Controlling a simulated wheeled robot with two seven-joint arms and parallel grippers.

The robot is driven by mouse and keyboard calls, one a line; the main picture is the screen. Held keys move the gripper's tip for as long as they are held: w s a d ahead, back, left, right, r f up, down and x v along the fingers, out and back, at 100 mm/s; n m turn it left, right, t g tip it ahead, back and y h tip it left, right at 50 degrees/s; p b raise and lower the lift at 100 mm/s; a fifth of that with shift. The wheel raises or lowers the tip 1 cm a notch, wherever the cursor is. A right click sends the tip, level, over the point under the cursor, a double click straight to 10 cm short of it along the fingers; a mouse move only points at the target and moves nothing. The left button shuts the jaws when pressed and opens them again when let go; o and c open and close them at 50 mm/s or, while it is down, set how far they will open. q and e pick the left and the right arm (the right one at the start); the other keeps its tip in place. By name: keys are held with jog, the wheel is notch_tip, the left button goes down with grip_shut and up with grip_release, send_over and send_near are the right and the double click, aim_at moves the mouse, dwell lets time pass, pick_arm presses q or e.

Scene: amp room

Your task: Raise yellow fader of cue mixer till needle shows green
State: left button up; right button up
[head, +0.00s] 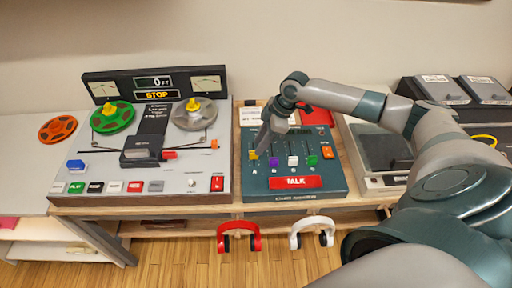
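My arm hides part of the mixer's upper panel, and I see no needle there. My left gripper is out of view.
A tape deck (215,150) with two needle meters (208,84) stands left of the mixer. Purple (273,162), white (293,161) and green (312,161) faders sit close beside the yellow one. Red headphones (238,229) and white headphones (312,223) hang below the front edge.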

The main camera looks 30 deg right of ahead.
jog(key=shift+p+x, duration=0.35)
jog(key=shift+x, duration=1.75)
jog(key=shift+s, duration=0.1)
grip_shut()
